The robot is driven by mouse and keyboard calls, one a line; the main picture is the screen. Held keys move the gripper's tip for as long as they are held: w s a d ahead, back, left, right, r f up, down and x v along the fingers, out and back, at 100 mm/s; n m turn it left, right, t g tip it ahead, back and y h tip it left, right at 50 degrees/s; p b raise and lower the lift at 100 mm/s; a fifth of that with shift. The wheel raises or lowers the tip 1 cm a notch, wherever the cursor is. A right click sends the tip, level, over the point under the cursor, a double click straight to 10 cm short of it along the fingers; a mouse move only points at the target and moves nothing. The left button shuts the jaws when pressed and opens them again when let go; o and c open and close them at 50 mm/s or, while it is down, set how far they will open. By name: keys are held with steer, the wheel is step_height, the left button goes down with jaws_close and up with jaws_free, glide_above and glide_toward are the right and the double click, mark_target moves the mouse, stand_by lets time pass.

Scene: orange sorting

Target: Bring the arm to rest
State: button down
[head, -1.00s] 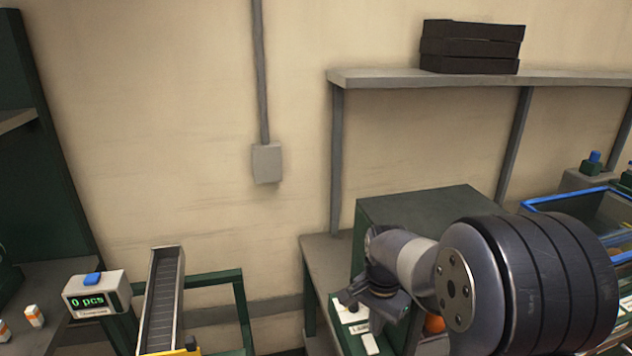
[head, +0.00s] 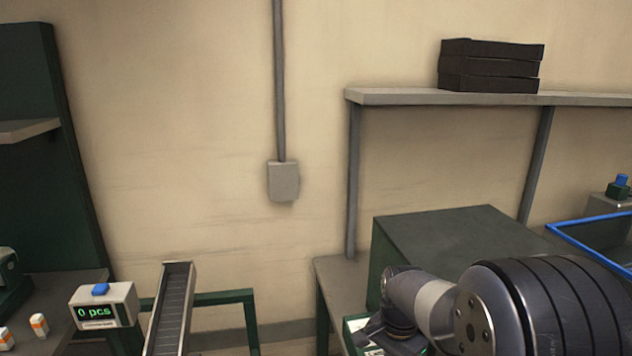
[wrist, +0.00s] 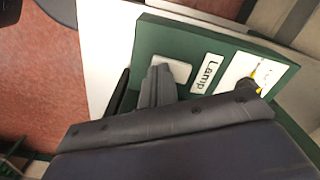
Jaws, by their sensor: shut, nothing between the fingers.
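My arm reaches in from the lower right of the head view. My gripper (head: 368,338) hangs low at its end, partly cut off by the bottom edge. In the wrist view my gripper (wrist: 158,84) shows its grey fingers close together with nothing between them. They point toward a dark green panel (wrist: 190,45) with a white label reading "Lamp" (wrist: 207,73). I cannot tell the gap between fingertips and panel.
A dark green cabinet (head: 450,240) stands just behind my arm. A blue-rimmed bin (head: 590,240) is at the right. A shelf (head: 400,98) holds black trays (head: 490,66). A conveyor (head: 170,310) and a counter reading "0 pcs" (head: 105,303) stand at the left.

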steer(key=shift+r, duration=0.1)
steer(key=shift+r+p, duration=0.9)
steer(key=shift+r, duration=0.05)
step_height(320, 180, up, 5)
steer(key=p, duration=0.4)
step_height(320, 180, down, 7)
steer(key=b, duration=0.6)
steer(key=shift+f, duration=0.15)
step_height(320, 180, up, 9)
steer(key=s+p, duration=0.1)
steer(key=p, duration=0.6)
steer(key=shift+s+d, duration=0.15)
steer(key=shift+s, duration=0.05)
